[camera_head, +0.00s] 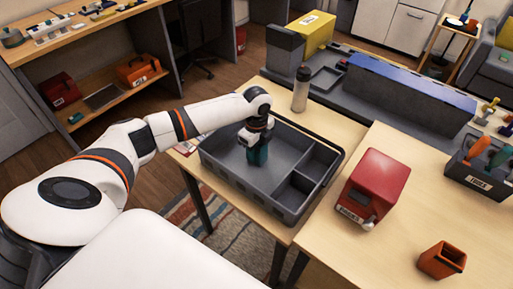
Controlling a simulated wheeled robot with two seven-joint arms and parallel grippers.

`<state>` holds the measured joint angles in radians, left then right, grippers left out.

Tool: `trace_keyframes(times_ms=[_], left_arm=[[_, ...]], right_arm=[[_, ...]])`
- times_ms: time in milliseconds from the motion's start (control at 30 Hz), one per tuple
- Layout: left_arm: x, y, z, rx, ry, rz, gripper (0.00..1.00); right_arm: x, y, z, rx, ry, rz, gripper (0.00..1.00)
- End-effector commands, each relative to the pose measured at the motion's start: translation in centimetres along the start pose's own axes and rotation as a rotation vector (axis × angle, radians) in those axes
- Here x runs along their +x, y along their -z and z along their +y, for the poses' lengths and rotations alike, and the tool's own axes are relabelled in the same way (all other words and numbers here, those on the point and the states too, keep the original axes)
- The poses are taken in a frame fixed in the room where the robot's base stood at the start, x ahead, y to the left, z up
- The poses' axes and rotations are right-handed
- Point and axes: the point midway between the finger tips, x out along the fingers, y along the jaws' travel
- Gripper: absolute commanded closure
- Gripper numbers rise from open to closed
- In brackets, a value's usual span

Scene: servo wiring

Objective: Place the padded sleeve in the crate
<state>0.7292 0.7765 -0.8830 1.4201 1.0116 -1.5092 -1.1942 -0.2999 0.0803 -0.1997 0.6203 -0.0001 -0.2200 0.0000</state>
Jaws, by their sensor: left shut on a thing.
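The grey crate (236,187) stands on the light wooden table, with one large compartment at the left and two smaller ones at the right. My left gripper (256,147) is over the large compartment, pointing down. It is shut on a small teal thing (258,157), which I take to be the padded sleeve. The sleeve is partly hidden by the gripper. It shows against the inside of the large compartment; I cannot tell whether it touches the floor. My right gripper is not in view.
A grey bottle (301,89) stands just behind the crate. A red box (374,187) is close to its right. An orange cup (442,260) and a grey tool bin (478,178) stand farther right. A long blue-topped unit (410,92) lies behind. The near right tabletop is mostly clear.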

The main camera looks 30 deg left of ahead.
Motion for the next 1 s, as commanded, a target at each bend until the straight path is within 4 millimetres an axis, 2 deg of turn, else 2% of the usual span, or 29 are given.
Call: trace_keyframes(times_ms=[133, 167, 267, 300, 533, 667, 767, 1000], left_arm=[[0.3, 0.0, 0.0, 0.0, 0.0, 0.0, 0.84], [0.3, 0.0, 0.0, 0.0, 0.0, 0.0, 0.57], [0.2, 0.0, 0.0, 0.0, 0.0, 0.0, 0.41], [0.2, 0.0, 0.0, 0.0, 0.0, 0.0, 0.38], [0.2, 0.0, 0.0, -0.001, 0.0, 0.0, 0.38], [-0.5, 0.0, 0.1, -0.001, -0.002, 0.0, 0.38], [-1.9, 0.1, 0.1, -0.001, -0.002, -0.001, 0.38], [-7.1, 0.0, 0.1, -0.001, -0.005, 0.0, 0.38]], right_arm=[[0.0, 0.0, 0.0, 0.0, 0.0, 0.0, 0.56], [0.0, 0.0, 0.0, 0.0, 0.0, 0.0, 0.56], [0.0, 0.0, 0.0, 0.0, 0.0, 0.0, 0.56], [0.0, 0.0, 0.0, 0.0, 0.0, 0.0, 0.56], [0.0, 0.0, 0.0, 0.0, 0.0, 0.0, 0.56], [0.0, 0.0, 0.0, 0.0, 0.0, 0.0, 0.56], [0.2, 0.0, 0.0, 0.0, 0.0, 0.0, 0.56], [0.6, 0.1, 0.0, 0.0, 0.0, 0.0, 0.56]])
